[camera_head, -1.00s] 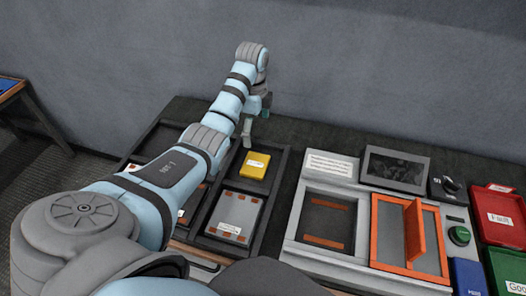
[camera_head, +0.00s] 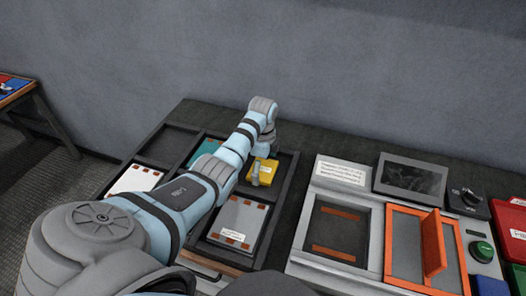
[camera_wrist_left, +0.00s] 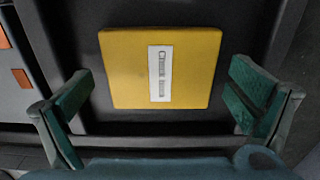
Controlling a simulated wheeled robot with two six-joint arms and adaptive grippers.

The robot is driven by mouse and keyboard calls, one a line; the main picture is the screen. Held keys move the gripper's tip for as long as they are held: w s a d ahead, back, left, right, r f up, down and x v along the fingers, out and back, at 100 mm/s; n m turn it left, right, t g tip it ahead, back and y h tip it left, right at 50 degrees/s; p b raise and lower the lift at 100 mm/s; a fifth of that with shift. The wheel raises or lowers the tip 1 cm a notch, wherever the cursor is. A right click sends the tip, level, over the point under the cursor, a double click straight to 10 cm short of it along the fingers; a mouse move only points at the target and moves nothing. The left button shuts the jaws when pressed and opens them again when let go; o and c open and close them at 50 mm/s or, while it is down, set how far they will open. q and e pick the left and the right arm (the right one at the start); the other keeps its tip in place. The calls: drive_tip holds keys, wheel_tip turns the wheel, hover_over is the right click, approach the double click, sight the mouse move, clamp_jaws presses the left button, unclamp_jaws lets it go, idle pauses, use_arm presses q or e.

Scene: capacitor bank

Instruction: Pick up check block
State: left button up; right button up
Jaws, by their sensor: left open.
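The yellow check block (camera_head: 264,171) lies flat in the far right compartment of the dark tray (camera_head: 283,202). In the left wrist view the block (camera_wrist_left: 130,68) has a white label on its top with small print. My left gripper (camera_head: 258,172) is just over the block, partly covering it in the head view. In the left wrist view the green-padded fingers of the left gripper (camera_wrist_left: 160,104) are wide apart, one toward each side of the block, with gaps between. Nothing is held. My right gripper is not in view.
A grey module (camera_head: 240,221) lies in the tray compartment in front of the block; a white one (camera_head: 136,180) and a teal one (camera_head: 207,151) lie left of it. A grey test fixture (camera_head: 338,237) with an upright orange flap (camera_head: 433,243) stands to the right.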

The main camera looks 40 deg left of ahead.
use_arm(q)
drive_tip(key=shift+r, duration=0.1)
drive_tip(key=c, duration=1.4)
drive_tip(key=shift+r, duration=0.1)
